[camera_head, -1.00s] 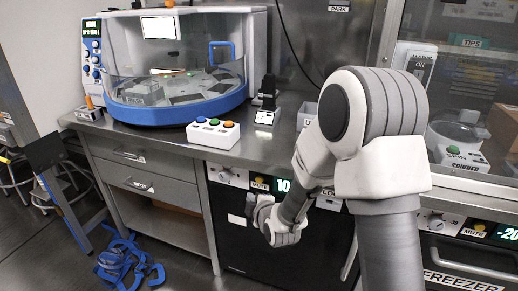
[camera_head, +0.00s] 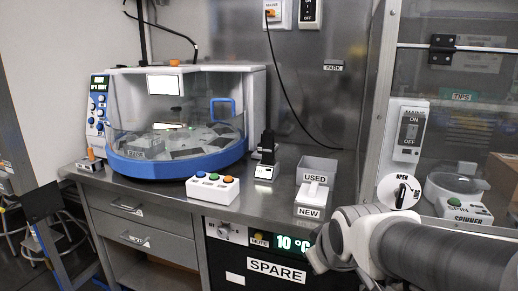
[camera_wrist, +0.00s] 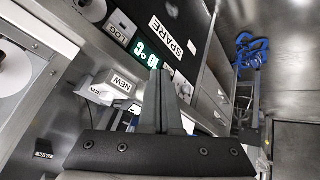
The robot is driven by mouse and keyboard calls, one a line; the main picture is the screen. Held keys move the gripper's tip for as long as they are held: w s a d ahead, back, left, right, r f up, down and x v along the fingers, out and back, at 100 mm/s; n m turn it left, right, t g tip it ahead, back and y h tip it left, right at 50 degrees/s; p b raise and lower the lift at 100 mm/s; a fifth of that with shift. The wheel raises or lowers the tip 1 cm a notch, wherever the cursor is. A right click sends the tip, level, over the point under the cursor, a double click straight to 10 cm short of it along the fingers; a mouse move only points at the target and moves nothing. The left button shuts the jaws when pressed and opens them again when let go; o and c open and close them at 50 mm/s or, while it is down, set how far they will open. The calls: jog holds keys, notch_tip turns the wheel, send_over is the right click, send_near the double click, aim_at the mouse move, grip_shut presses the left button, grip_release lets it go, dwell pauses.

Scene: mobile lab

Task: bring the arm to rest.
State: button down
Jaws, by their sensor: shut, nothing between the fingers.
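My arm (camera_head: 400,243) reaches in from the lower right in the head view, low in front of the bench's right end. The gripper end is hidden or out of frame there. In the wrist view my gripper (camera_wrist: 160,76) shows its two grey fingers together, shut and empty. Beyond the fingers is the black front of the unit marked SPARE (camera_wrist: 174,36), with its green 10 °C display. The fingers appear apart from it, but the gap is hard to judge.
The steel bench (camera_head: 250,203) carries a blue-rimmed machine (camera_head: 175,165), a button box (camera_head: 213,189) and the USED/NEW bins (camera_head: 313,190). A glass-fronted cabinet with a spinner (camera_head: 463,208) stands at right. Blue straps (camera_wrist: 252,50) lie on the floor.

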jog(key=s+d+r+m+g, duration=0.25)
jog(key=s+m, duration=0.35)
jog(key=s, duration=0.7)
notch_tip(320, 180, up, 27)
jog(key=p, duration=2.7)
jog(key=shift+s+d+p, duration=0.2)
jog(key=shift+s+p, duration=0.1)
jog(key=shift+s, duration=0.05)
jog(key=shift+a, duration=0.1)
